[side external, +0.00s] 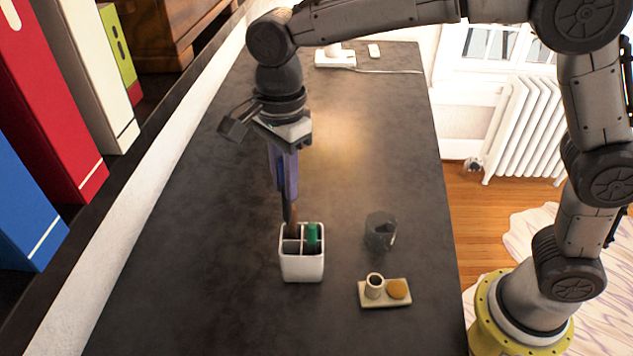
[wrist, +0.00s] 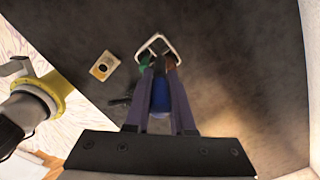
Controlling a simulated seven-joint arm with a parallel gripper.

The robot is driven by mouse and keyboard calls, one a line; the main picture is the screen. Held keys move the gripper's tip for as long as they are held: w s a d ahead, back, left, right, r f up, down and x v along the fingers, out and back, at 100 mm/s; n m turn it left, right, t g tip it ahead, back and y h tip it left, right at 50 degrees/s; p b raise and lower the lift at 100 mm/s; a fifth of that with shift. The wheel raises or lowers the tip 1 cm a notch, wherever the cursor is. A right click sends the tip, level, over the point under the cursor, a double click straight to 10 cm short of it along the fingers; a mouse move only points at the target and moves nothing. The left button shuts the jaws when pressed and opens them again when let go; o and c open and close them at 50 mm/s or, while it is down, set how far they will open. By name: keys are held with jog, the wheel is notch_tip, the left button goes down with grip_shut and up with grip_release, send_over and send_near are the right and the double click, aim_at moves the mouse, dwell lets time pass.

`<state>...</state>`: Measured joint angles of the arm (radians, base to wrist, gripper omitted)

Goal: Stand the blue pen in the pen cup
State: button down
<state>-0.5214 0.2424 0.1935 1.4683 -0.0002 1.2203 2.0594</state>
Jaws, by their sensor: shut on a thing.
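The white pen cup (side external: 302,268) stands upright on the dark desk and is divided into compartments. A green item (side external: 312,233) stands in it on the right, and a brown item (side external: 294,230) shows at the back left. My gripper (side external: 287,192) is above the cup's left side, pointing down. In the wrist view my gripper (wrist: 159,72) is shut on the blue pen (wrist: 160,98), which lies between the two fingers. The pen's dark lower part reaches down to the cup's back left; I cannot tell whether its tip is inside a compartment. The cup's rim (wrist: 154,37) shows beyond the fingertips.
A dark round cup (side external: 380,232) stands right of the pen cup. A small tray (side external: 368,303) with a little cup and an orange round thing lies in front of it. A white power strip (side external: 335,58) is at the back. Binders stand along the left; the desk's middle is clear.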

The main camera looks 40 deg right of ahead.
jog(key=shift+f, duration=0.4)
jog(key=shift+f, duration=0.15)
send_near(289, 231)
jog(key=shift+s+a+f, duration=0.3)
jog(key=shift+s+f, duration=0.1)
jog(key=shift+f, duration=0.65)
jog(key=shift+s+a+f, duration=0.3)
jog(key=shift+s+f, duration=0.1)
jog(key=shift+f, duration=0.6)
jog(key=shift+s+a+f, duration=0.3)
jog(key=shift+s+f, duration=0.05)
jog(key=shift+f, duration=0.7)
jog(key=c, duration=0.7)
grip_release()
notch_tip(289, 231, up, 14)
jog(key=shift+f, duration=0.1)
